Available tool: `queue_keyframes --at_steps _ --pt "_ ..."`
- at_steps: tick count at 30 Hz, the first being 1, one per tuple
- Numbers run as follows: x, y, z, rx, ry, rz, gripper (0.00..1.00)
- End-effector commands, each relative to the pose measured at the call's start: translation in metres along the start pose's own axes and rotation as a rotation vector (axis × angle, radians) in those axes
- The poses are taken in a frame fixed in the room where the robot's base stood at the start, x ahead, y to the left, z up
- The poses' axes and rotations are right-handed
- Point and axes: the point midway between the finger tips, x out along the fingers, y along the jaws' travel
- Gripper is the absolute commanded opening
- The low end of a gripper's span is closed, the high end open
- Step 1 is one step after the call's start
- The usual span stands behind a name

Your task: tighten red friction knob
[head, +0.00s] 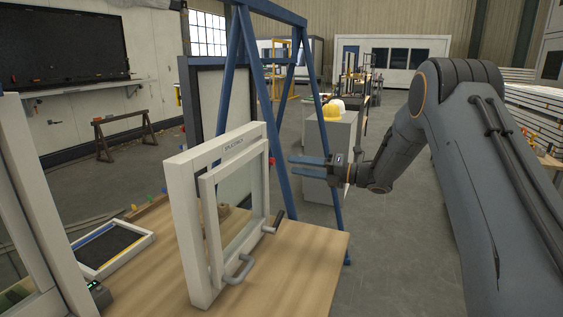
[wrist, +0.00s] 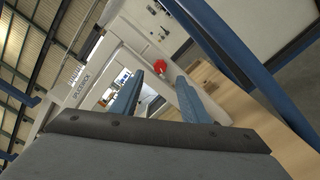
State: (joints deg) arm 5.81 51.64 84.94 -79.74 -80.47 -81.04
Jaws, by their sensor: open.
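The red friction knob (head: 271,160) sits on the right-hand edge of the white upright frame (head: 190,210), near its upper part. In the wrist view the red knob (wrist: 160,65) shows just beyond and between the fingertips. My gripper (head: 291,166) is open, with its two blue fingers pointing left toward the knob. A small gap seems to separate the fingertips from the knob in the head view. In the wrist view my gripper (wrist: 159,77) has nothing between its fingers.
The frame stands on a wooden bench (head: 300,265). A grey handle (head: 238,270) and a dark-ended lever (head: 274,222) project from the frame below the knob. A blue A-shaped stand (head: 235,80) rises behind.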

Motion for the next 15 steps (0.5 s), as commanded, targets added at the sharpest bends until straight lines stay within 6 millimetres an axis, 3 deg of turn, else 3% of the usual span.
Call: queue_keyframes --at_steps 7,15 --pt "0.04 0.002 -0.001 0.003 0.001 0.0 0.41" --pt "0.061 0.0 0.0 0.003 -0.002 -0.002 0.41"
